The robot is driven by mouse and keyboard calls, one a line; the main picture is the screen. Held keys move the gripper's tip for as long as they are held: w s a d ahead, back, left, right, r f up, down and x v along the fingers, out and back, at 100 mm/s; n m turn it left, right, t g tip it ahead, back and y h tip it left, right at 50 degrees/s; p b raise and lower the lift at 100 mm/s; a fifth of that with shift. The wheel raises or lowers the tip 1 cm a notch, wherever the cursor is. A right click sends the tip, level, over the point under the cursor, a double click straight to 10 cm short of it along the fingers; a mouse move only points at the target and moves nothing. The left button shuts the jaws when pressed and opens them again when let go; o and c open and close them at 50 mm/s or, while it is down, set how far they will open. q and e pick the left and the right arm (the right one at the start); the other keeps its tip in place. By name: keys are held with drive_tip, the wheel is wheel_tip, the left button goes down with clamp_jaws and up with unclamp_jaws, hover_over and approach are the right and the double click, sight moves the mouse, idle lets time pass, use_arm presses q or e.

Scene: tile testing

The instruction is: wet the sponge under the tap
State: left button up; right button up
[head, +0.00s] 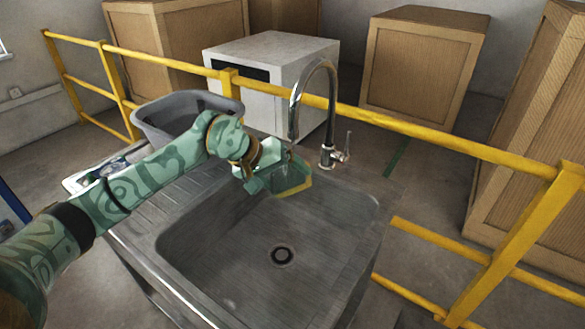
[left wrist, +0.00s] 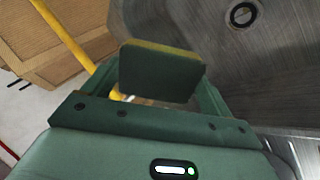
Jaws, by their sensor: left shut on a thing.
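The sponge, dark green with a yellow layer, is held between the fingers of my left gripper (head: 282,178). Its yellow edge (head: 295,190) shows in the head view, and its green face (left wrist: 158,76) shows in the left wrist view. My left gripper is shut on it, over the back part of the steel sink (head: 330,235). The chrome tap (head: 329,90) arches over from behind the sink. Its spout end is just above the gripper and sponge in the head view. I cannot make out any running water. My right gripper is not in view.
A grey tub (head: 180,112) stands on the left behind my arm. A yellow railing (head: 420,125) runs behind the sink and tap. A white box-shaped appliance (head: 285,60) and wooden crates (head: 420,65) stand beyond it. The front of the basin, around the drain (head: 282,256), is clear.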

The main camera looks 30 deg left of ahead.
use_arm(q)
drive_tip(key=shift+s+d+p, duration=0.2)
drive_tip(key=shift+s+p, duration=0.05)
drive_tip(key=shift+s, duration=0.6)
drive_tip(key=shift+s+d+p, duration=0.15)
drive_tip(key=shift+s+p, duration=0.15)
drive_tip(key=shift+s, duration=0.5)
drive_tip(key=shift+s+d+p, duration=0.2)
drive_tip(key=shift+s+p, duration=0.05)
drive_tip(key=shift+s, duration=0.6)
drive_tip(key=s+d+r+p, duration=0.1)
drive_tip(key=s+r+p, duration=0.2)
drive_tip(key=s+r, duration=0.1)
drive_tip(key=shift+s+p, duration=0.4)
drive_tip(key=shift+s, duration=0.05)
